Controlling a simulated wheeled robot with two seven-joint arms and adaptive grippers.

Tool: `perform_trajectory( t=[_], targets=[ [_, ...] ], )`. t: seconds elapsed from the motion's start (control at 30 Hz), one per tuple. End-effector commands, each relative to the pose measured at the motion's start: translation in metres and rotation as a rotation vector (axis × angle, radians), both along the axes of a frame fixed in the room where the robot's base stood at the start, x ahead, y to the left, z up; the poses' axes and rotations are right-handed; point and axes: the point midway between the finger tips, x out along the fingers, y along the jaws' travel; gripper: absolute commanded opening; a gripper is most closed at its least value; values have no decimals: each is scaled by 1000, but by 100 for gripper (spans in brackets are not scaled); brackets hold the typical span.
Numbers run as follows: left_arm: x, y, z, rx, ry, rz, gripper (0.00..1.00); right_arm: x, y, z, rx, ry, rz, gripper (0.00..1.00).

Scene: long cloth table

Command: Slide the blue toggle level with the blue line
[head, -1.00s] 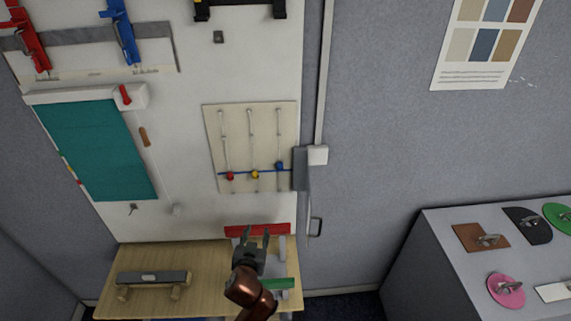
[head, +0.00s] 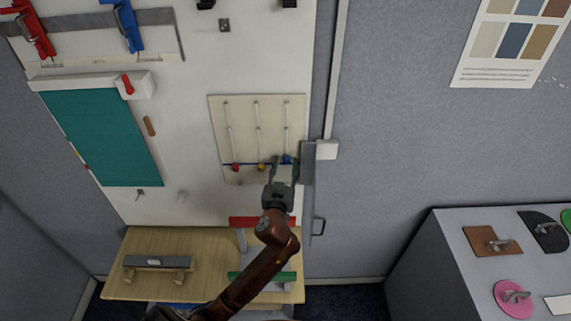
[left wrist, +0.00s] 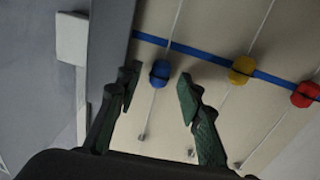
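The blue toggle (head: 287,159) is on the right-hand rod of a cream panel (head: 240,112), partly hidden by my left gripper (head: 285,163) in the head view. In the left wrist view, the blue toggle (left wrist: 160,73) sits just off the blue line (left wrist: 205,55), on the line's lower side in that picture. The yellow toggle (left wrist: 242,69) and red toggle (left wrist: 306,94) sit on the line. My left gripper (left wrist: 158,82) is open, its fingers pointing at the panel on either side of the blue toggle, with no visible grip. My right gripper is out of view.
A grey box (head: 307,163) and white box (head: 327,149) are close to the right of the panel. Below is a wooden table (head: 145,285) with a grey-topped block (head: 157,263). A teal board (head: 102,138) hangs to the left.

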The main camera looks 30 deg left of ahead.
Motion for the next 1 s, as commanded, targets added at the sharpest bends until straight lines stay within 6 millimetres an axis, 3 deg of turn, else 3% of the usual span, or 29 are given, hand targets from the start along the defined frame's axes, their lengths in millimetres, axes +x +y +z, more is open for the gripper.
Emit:
perform_trajectory(
  t=[0.1, 0.27, 0.77, 1.0],
  targets=[
    [2, 1, 0, 0, 0, 0, 35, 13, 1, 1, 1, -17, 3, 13],
    [1, 1, 0, 0, 0, 0, 35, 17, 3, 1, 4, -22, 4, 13],
    [1, 1, 0, 1, 0, 0, 0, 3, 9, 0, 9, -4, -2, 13],
    [1, 1, 0, 1, 1, 0, 0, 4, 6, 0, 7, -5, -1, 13]
  ],
)
